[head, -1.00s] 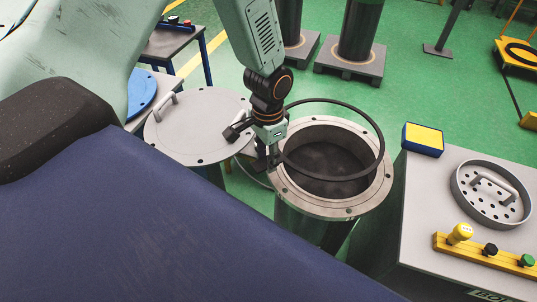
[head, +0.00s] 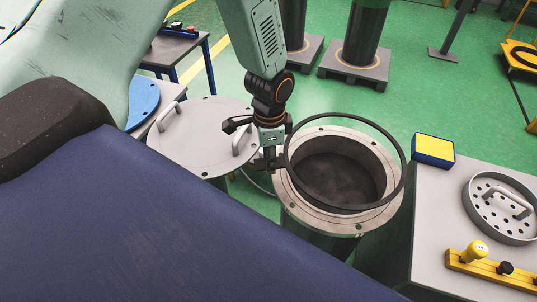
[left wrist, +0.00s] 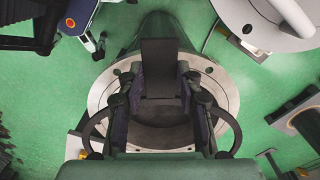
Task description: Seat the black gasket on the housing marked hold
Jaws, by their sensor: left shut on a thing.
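The black gasket (head: 352,116) is a thin ring, held at its left side by my left gripper (head: 284,151). It hangs over the open housing (head: 320,222), a cylinder with a grey bolted flange. In the head view the ring looks slightly off-centre towards the back right, and a gap to the flange seems to remain. In the left wrist view parts of the gasket (left wrist: 96,126) curve out on both sides of the fingers, above the housing flange (left wrist: 222,84). The fingers hide the gripped part. I cannot read a hold mark on the housing. My right gripper is not in view.
A grey lid with handles (head: 190,150) lies left of the housing. At right a grey table (head: 432,215) carries a yellow-and-blue box (head: 433,151), a perforated round part (head: 500,232) and a yellow bar with knobs (head: 495,270). Dark cylinders on pallets stand behind.

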